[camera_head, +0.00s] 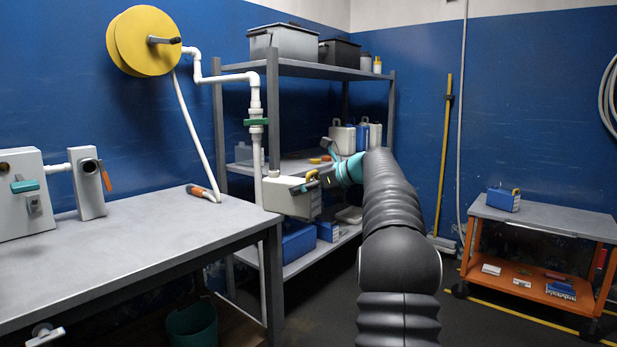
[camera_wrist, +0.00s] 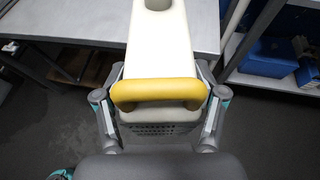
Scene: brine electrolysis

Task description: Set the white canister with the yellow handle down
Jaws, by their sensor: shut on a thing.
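The white canister (camera_head: 287,196) is held in the air near the right end of the grey table, in front of the shelf rack. In the wrist view the white canister (camera_wrist: 160,45) extends away from me, with a dark round opening at its far end. Its yellow handle (camera_wrist: 158,92) lies between my gripper's fingers (camera_wrist: 158,108). The handle also shows in the head view (camera_head: 312,175). My gripper (camera_head: 326,178) is shut on the canister. In the head view the arm hides part of the gripper.
The grey table (camera_head: 120,255) at left has bare space, with an orange-handled tool (camera_head: 203,192) near its back edge. The shelf rack (camera_head: 273,110) holds bins and canisters. A white vertical pipe (camera_head: 257,150) stands close to the canister. An orange cart (camera_head: 540,230) is at right.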

